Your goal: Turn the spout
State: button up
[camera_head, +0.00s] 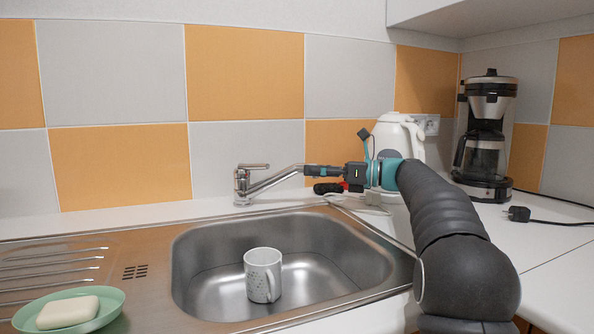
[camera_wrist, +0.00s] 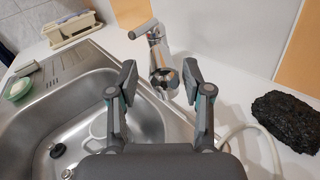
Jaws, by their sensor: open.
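The chrome faucet (camera_head: 242,187) stands behind the sink. Its spout (camera_head: 275,179) points right and slightly up in the head view, with its end close to my gripper (camera_head: 307,170). In the wrist view, my gripper (camera_wrist: 159,74) is open, with one finger on each side of the spout (camera_wrist: 164,74). The faucet's lever (camera_wrist: 143,29) shows beyond the spout. Gaps show between the fingers and the spout, but I cannot tell how deep the spout's end sits between them.
A speckled mug (camera_head: 261,273) stands in the steel sink (camera_head: 325,245). A green soap dish (camera_head: 112,306) is front left. A white kettle (camera_head: 387,133) and coffee maker (camera_head: 487,130) stand right. A dark, rough lump (camera_wrist: 290,118) lies right in the wrist view.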

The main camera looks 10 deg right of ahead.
aim_at(302, 169)
jog(key=shift+x, duration=2.5)
grip_shut()
